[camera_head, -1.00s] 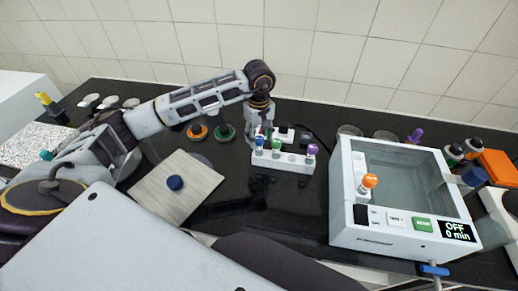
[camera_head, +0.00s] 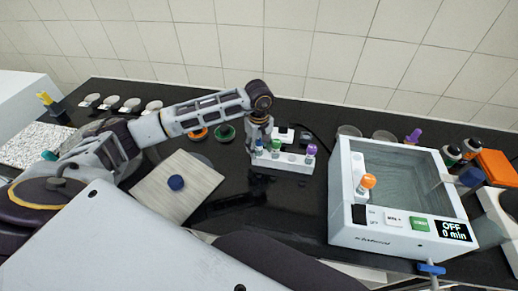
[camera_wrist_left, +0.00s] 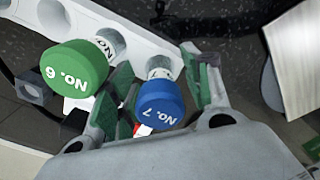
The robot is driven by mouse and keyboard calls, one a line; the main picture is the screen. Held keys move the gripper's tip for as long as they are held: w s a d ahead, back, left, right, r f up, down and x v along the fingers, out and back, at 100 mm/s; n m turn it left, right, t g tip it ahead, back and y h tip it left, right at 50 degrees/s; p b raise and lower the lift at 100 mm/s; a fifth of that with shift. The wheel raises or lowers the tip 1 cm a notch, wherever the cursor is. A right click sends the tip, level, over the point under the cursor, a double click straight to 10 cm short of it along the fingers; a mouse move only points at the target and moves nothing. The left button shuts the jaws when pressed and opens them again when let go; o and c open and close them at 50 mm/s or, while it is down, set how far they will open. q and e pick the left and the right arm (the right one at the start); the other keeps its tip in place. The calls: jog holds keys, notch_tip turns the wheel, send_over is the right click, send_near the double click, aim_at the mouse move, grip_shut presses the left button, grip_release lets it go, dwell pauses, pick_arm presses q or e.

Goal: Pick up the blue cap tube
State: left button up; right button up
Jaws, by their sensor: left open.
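The blue cap tube, marked No. 7, stands in the white rack (camera_head: 290,164). In the left wrist view its blue cap (camera_wrist_left: 160,104) sits between my gripper's fingers; in the head view the cap (camera_head: 258,144) is partly hidden by the gripper. My left gripper (camera_wrist_left: 157,72) is open, its green-padded fingers on either side of the tube, with no clear grip on it. It points down at the rack's left end in the head view (camera_head: 258,140). My right gripper is not in view.
A green cap tube (camera_wrist_left: 75,68), No. 6, stands close beside the left finger. A purple cap tube (camera_head: 311,150) is at the rack's right end. A water bath (camera_head: 395,235) with an orange cap tube (camera_head: 368,182) stands to the right. A board (camera_head: 185,200) lies left.

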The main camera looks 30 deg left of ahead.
pick_arm(q)
jog(key=shift+c, duration=0.2)
grip_shut()
notch_tip(320, 180, up, 8)
jog(key=shift+r+b, duration=0.1)
jog(key=shift+b, duration=0.85)
jog(key=shift+r, duration=0.9)
